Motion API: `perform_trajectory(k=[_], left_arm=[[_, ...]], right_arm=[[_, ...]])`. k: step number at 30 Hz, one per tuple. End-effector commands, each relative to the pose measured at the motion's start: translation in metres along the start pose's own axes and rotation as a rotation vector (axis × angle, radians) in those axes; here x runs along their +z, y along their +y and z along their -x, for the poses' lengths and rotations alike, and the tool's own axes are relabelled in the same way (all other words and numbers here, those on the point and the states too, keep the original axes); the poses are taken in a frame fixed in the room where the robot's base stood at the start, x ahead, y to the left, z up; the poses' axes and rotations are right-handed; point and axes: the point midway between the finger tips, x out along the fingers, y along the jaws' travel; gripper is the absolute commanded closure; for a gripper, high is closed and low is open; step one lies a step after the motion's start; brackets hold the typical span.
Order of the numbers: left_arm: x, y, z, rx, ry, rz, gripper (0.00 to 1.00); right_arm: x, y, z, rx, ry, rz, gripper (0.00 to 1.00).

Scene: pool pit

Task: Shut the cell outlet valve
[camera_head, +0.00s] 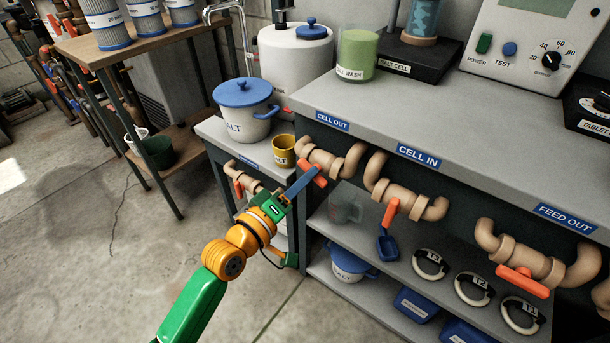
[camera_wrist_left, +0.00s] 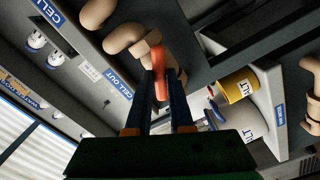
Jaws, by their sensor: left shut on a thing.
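The cell outlet valve is a tan pipe valve (camera_head: 334,163) under the blue CELL OUT label (camera_head: 332,120) on the bench front. Its orange-red handle (camera_head: 318,180) slants down to the right in the head view. My left gripper (camera_head: 310,174) is at this handle, shut on it. In the left wrist view, my left gripper (camera_wrist_left: 163,90) has its two dark fingers on either side of the handle (camera_wrist_left: 161,72). The fingers partly hide the handle and the pipe behind. My right gripper is not in view.
The CELL IN valve handle (camera_head: 390,212) and FEED OUT valve handle (camera_head: 522,282) are farther right along the bench. A yellow cup (camera_head: 283,152) and a white salt pot (camera_head: 246,122) stand close left. A lower shelf (camera_head: 375,262) holds several items. Floor at left is clear.

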Motion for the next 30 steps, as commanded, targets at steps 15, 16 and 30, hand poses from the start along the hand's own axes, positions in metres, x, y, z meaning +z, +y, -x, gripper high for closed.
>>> perform_trajectory(k=[15,16,30], left_arm=[[-0.001,0.001,0.000,-0.002,-0.002,-0.491,1.00],[-0.001,0.002,0.000,-0.001,-0.002,-0.518,1.00],[0.000,0.001,0.000,0.000,-0.002,-0.905,1.00]], right_arm=[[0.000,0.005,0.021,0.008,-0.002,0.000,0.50],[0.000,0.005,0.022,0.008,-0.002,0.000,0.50],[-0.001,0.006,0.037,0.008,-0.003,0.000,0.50]])
